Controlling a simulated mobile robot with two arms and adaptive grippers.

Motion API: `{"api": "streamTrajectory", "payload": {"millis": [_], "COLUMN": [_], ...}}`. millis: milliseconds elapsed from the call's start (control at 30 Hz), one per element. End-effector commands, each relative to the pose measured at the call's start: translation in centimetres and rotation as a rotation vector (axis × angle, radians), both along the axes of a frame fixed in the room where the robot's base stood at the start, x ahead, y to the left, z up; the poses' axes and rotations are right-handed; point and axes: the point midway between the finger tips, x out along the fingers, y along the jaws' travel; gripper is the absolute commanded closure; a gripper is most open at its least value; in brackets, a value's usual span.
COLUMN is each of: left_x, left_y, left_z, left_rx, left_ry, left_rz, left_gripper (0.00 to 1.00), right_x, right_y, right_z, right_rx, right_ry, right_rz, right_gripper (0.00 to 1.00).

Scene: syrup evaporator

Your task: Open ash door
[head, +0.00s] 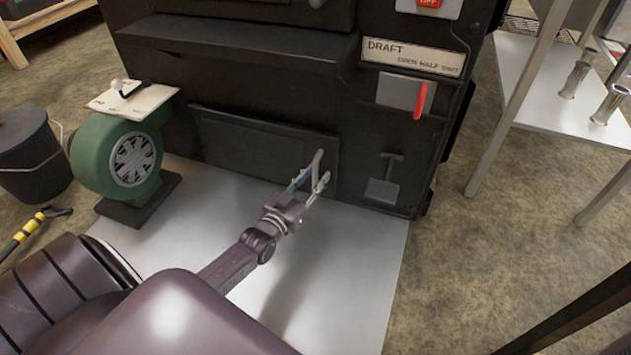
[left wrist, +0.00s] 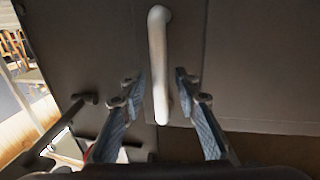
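The ash door (head: 250,138) is a wide dark panel low on the front of the black evaporator, and it looks shut. Its pale bar handle (head: 318,160) stands near the door's right end. My left gripper (head: 312,183) is at this handle. In the left wrist view, the handle (left wrist: 158,60) lies between the two spread fingers of my left gripper (left wrist: 160,85), with a visible gap on each side. My right gripper is in neither view.
A green blower (head: 115,160) stands left of the door on the pale floor sheet (head: 350,250). A red draft lever (head: 420,100) and a small T-shaped handle (head: 390,160) are to the right. A black bucket (head: 28,155) stands far left, and a metal-legged table (head: 540,85) stands right.

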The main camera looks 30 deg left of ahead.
Motion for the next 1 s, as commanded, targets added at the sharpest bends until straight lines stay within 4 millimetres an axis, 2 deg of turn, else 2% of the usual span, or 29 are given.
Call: {"api": "streamTrajectory", "payload": {"millis": [267,533,1000], "left_x": [0.20,0.18,-0.27], "left_y": [0.02,0.03,-0.07], "left_z": [0.02,0.01,0.03], "left_rx": [0.001,0.001,0.001], "left_ry": [0.001,0.001,0.003], "left_rz": [0.000,0.000,-0.005], "left_gripper": [0.71,0.99,1.00], "right_x": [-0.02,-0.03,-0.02], "right_y": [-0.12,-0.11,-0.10], "right_z": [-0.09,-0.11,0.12], "right_rx": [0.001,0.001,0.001], "right_ry": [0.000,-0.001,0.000], "right_rz": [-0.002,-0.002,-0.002], "right_gripper": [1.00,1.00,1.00]}}
